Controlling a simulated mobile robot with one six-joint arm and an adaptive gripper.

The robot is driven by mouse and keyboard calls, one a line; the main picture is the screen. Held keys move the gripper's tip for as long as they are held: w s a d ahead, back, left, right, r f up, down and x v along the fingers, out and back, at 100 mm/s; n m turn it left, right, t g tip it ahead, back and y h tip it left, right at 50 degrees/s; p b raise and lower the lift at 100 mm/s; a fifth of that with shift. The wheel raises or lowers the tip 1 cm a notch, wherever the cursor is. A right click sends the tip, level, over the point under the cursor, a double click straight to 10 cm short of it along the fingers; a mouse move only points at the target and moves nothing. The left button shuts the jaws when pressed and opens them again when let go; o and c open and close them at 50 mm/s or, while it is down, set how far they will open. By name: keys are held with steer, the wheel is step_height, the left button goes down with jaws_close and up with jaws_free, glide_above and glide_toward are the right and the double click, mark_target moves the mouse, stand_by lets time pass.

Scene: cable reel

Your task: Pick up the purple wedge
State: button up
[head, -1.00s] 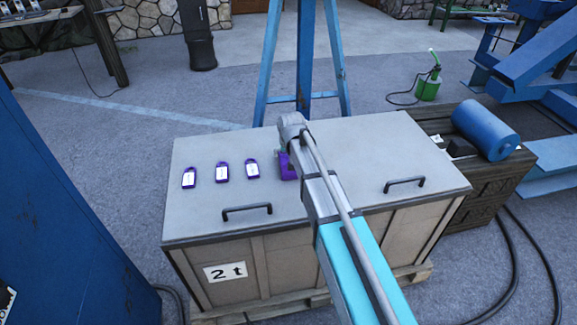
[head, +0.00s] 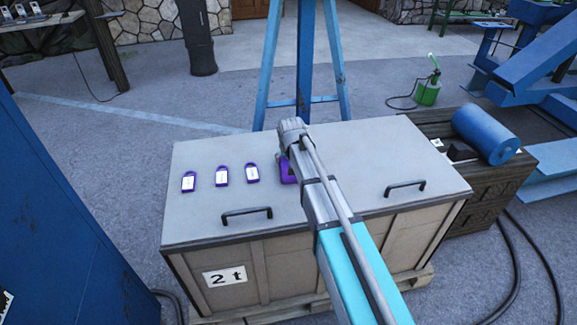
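A purple piece (head: 287,172), which looks like the wedge, is on or just above the pale lid of a wooden crate (head: 225,223). My arm covers its right side, so I cannot see its full shape or whether it is held. My arm reaches over the crate, and its wrist end is just above the purple piece in the picture. My gripper and its fingers are hidden behind the arm. Three purple tags with white labels lie left of it: a left tag (head: 188,181), a middle tag (head: 222,175) and a right tag (head: 252,172).
Two dark handles, left (head: 246,212) and right (head: 405,187), stand up from the lid. A blue stand (head: 304,60) rises behind the crate. A dark crate with a blue cylinder (head: 486,133) adjoins at right. The lid's right part is mostly clear.

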steer(key=c, duration=0.4)
steer(key=shift+r, duration=0.15)
step_height(320, 180, up, 3)
steer(key=p, duration=0.3)
steer(key=shift+r+p, duration=0.2)
steer(key=shift+p, duration=0.15)
steer(key=s+d+r+p, duration=0.1)
steer(key=r+p, duration=0.1)
steer(key=s+d+r+p, duration=0.2)
steer(key=r+p, duration=0.1)
steer(key=shift+s+d+r+p, duration=0.25)
steer(key=shift+r+p, duration=0.05)
steer(key=s+d+r+p, duration=0.1)
steer(key=s+d, duration=0.1)
steer(key=s+d+r+p, duration=0.1)
steer(key=s+d, duration=0.1)
steer(key=s+d+r+p, duration=0.1)
steer(key=s+d, duration=0.1)
steer(key=shift+s+d+r+p, duration=0.2)
steer(key=shift+d+r+p, duration=0.05)
steer(key=shift+r+p, duration=0.1)
